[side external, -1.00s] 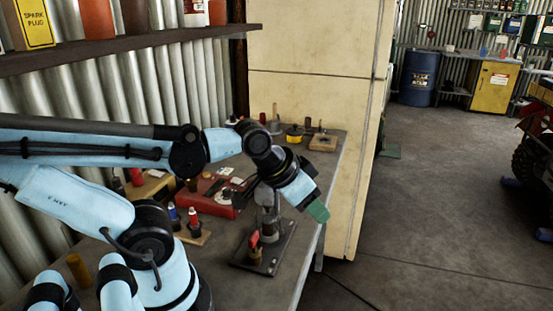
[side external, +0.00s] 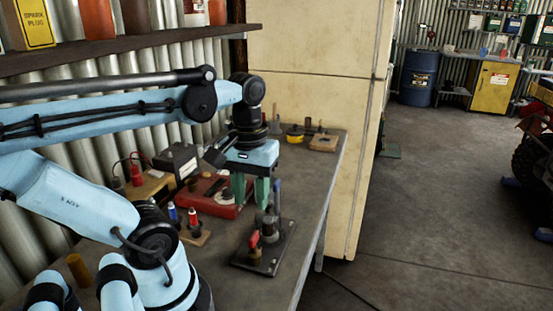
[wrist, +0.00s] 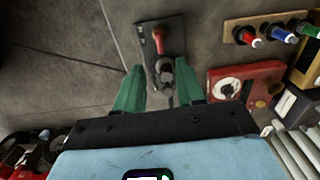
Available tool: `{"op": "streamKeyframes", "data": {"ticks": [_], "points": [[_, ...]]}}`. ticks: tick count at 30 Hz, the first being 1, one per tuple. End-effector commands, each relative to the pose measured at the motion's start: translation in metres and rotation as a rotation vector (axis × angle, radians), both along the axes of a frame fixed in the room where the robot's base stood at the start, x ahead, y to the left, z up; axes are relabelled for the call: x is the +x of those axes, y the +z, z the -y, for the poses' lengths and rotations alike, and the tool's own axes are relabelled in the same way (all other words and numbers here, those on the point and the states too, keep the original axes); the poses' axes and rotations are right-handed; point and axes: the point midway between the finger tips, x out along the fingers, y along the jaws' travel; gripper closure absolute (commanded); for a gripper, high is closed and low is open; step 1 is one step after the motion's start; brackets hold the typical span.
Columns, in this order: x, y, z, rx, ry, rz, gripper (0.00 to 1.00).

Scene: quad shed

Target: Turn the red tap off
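The red tap handle (side external: 254,241) stands at the near end of a dark base plate (side external: 278,257) on the bench. A grey metal fitting (side external: 268,229) and an upright blue-grey lever (side external: 277,196) stand farther back on the same plate. In the wrist view the red handle (wrist: 160,41) lies lengthwise along the plate (wrist: 151,30), ahead of the fitting (wrist: 165,72). My gripper (side external: 250,202) points down above the bench, behind and left of the red handle, apart from it. Its green fingers are open and empty; in the wrist view (wrist: 162,76) they appear either side of the fitting.
A red box (side external: 212,204) with a dial sits left of my gripper. A dark box (side external: 178,160) is farther back. A cream cabinet (side external: 310,100) stands behind the bench.

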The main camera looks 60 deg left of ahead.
Motion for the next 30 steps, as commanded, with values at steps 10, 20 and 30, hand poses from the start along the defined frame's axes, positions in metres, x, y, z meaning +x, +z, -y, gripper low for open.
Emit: {"op": "streamKeyframes", "data": {"ticks": [10, 20, 30], "points": [[0.001, -0.046, 0.000, 0.001, -0.003, 0.001, 0.62], [0.001, -0.079, 0.000, 0.001, -0.003, 0.001, 0.62], [0.000, -0.095, 0.000, 0.001, -0.003, 0.001, 0.62]]}}
